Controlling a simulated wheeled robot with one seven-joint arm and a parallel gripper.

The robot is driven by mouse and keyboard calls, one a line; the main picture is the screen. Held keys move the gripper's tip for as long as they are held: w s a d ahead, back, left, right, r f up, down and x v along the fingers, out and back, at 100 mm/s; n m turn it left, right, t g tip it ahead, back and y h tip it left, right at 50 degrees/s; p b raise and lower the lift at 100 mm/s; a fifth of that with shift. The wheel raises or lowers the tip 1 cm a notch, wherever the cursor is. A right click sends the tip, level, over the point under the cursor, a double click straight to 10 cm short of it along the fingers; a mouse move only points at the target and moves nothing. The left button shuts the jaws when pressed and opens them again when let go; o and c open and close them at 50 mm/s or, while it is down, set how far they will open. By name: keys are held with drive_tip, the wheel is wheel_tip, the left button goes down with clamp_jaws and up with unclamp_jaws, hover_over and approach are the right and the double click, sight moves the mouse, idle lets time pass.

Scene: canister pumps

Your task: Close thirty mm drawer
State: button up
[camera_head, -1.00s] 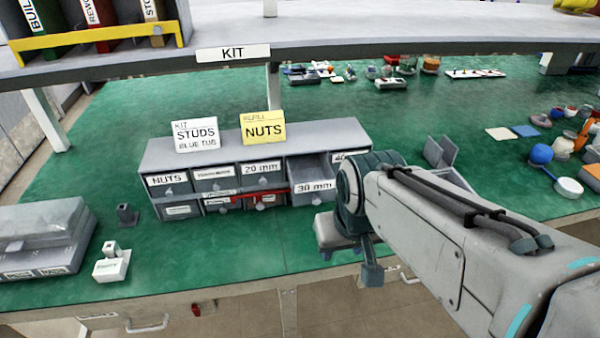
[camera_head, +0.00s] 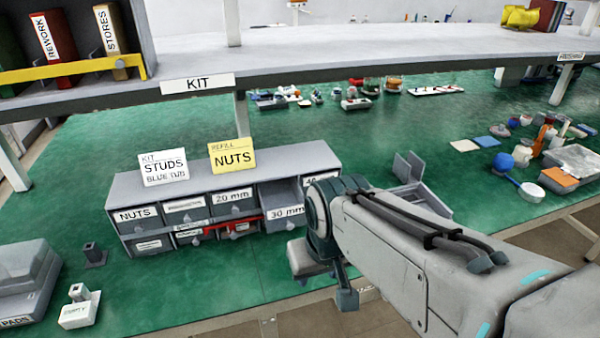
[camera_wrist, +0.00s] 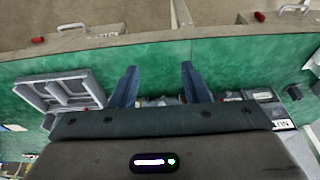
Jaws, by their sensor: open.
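The 30 mm drawer (camera_head: 286,213) is in the upper row of the grey drawer cabinet (camera_head: 128,182). It stands pulled out, with its open top showing in the head view. My arm covers the cabinet's right end and part of the drawer just right of it. In the wrist view my gripper (camera_wrist: 160,75) is open, its two blue-grey fingers apart with nothing gripped between the tips. Part of the cabinet shows low behind the fingers, but I cannot make out the drawer there. In the head view the fingertips are hard to make out, and I cannot tell whether they touch the drawer.
STUDS (camera_head: 164,168) and NUTS (camera_head: 232,156) cards stand on the cabinet. A red piece (camera_head: 232,228) lies across lower drawer fronts. The KIT shelf (camera_head: 350,62) spans above. A grey open case (camera_head: 418,190) sits right of the cabinet. Green bench (camera_head: 215,285) is clear in front.

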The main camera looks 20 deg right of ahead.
drive_tip(key=shift+d, duration=0.1)
drive_tip(key=c, duration=0.5)
drive_tip(key=w+d+t+h, duration=0.1)
drive_tip(key=w+d, duration=0.2)
drive_tip(key=w+d+r+n+t+h+p, duration=0.1)
drive_tip(key=w+d, duration=0.1)
drive_tip(key=d, duration=0.1)
drive_tip(key=w+d+r+n+t+h, duration=0.1)
drive_tip(key=w+d, duration=0.2)
drive_tip(key=shift+w+r+h, duration=0.25)
drive_tip(key=shift+w+h, duration=0.1)
drive_tip(key=shift+h, duration=0.05)
clamp_jaws()
drive_tip(key=w+d+r+n+t+p, duration=0.1)
drive_tip(key=w+d+r+n+t, duration=0.1)
drive_tip(key=w+n+t, duration=0.3)
drive_tip(key=s+a+f+n+g+y+p, duration=0.1)
drive_tip(key=a+f+n+g+y+p, duration=0.1)
drive_tip(key=a+f+n+g+y, duration=0.5)
drive_tip(key=w+a+f+n+t+y+b, duration=0.1)
drive_tip(key=w+f+n+b, duration=0.1)
drive_tip(key=w+f, duration=0.6)
drive_tip(key=shift+w+a+f+n+t+b, duration=0.15)
drive_tip(key=shift+a+f+n+t+b, duration=0.1)
drive_tip(key=shift+a+n+t+b, duration=0.25)
